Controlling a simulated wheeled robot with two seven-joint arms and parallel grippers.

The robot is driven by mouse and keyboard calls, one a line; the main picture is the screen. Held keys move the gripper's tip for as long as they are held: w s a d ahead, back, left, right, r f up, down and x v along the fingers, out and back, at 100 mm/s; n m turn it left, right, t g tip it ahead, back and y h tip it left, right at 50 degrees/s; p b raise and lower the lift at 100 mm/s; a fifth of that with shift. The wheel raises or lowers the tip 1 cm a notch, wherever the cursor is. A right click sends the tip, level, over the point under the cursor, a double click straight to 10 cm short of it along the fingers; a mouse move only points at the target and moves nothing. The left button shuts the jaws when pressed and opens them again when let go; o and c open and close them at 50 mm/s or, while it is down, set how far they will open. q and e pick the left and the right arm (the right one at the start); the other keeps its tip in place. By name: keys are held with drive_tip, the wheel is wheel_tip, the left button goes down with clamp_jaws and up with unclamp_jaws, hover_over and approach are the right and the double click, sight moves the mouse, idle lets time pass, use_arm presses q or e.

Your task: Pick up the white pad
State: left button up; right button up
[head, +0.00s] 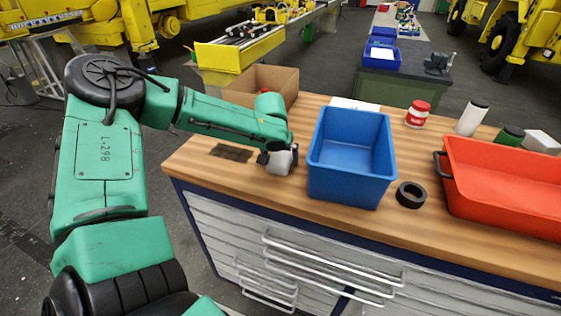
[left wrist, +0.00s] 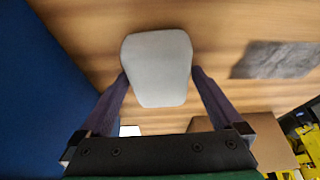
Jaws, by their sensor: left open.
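The white pad (left wrist: 158,68) is a light grey-white block with rounded corners on the wooden tabletop. In the left wrist view it sits between the two dark fingers of my left gripper (left wrist: 159,78), which is open. The fingertips are at its two sides; I cannot tell whether they touch it. In the head view the pad (head: 278,165) shows partly under my left gripper (head: 279,156), just left of the blue bin. My right gripper is not in view.
The blue bin (head: 352,158) stands close on the right of my left gripper. A cardboard box (head: 272,82) is behind it, and a dark flat patch (head: 231,153) lies to its left. A black tape roll (head: 410,195) and a red bin (head: 500,185) are further right.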

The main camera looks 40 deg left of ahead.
sight(281, 155)
use_arm(q)
drive_tip(key=shift+c, duration=0.3)
drive_tip(key=c, duration=1.1)
drive_tip(key=shift+r, duration=0.1)
drive_tip(key=shift+r+p, duration=0.2)
drive_tip(key=shift+p, duration=0.1)
drive_tip(key=shift+r, duration=0.3)
wheel_tip(281, 155, up, 19)
drive_tip(key=b, duration=0.1)
drive_tip(key=shift+r, duration=0.2)
